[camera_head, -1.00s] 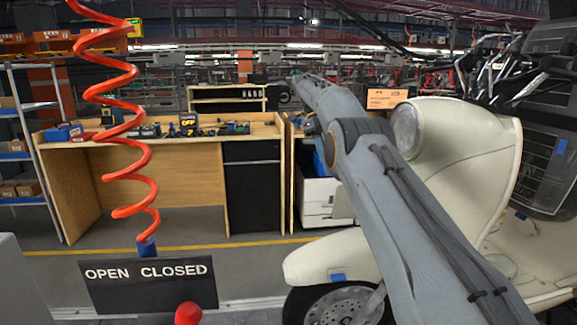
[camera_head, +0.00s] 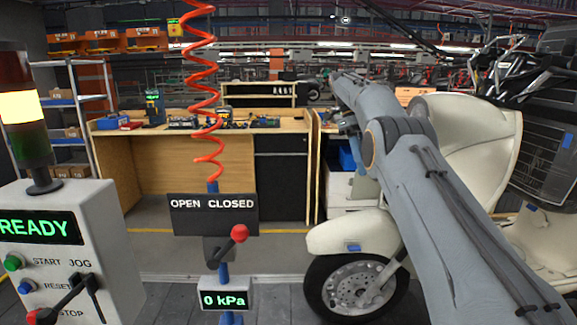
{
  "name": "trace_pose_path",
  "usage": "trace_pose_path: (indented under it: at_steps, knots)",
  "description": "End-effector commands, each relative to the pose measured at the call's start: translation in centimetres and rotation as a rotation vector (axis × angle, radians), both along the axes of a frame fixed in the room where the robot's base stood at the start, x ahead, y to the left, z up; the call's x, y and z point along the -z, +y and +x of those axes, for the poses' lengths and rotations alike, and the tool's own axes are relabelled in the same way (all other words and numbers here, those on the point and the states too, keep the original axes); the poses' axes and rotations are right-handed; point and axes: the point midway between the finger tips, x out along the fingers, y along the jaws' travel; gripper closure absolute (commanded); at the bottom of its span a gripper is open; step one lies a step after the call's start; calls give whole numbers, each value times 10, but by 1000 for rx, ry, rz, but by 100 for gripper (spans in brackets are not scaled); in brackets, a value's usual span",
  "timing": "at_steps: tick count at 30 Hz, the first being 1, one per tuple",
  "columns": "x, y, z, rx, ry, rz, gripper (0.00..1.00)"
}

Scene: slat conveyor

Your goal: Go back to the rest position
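My grey arm reaches up from the lower right and bends at a round joint in front of the cream scooter (camera_head: 465,130). Its far link runs back and to the left, over the workbench area. I cannot make out my gripper's fingers in this view. No held object shows. The arm hides the scooter's headlight and part of its front body.
A control box (camera_head: 62,255) reading READY, with a lit yellow stack light (camera_head: 20,108), stands at left. An OPEN/CLOSED sign (camera_head: 213,215), red-knobbed lever (camera_head: 239,234) and 0 kPa display (camera_head: 224,299) stand in front. A wooden workbench (camera_head: 200,170) is behind; the floor before it is clear.

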Motion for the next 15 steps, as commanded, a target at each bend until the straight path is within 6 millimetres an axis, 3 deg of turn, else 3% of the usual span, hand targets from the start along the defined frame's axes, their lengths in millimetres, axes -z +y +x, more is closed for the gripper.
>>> trace_pose_path:
  at_steps: [15]
  knots:
    - [11, 6, -1, -284, 19, 107, 66]
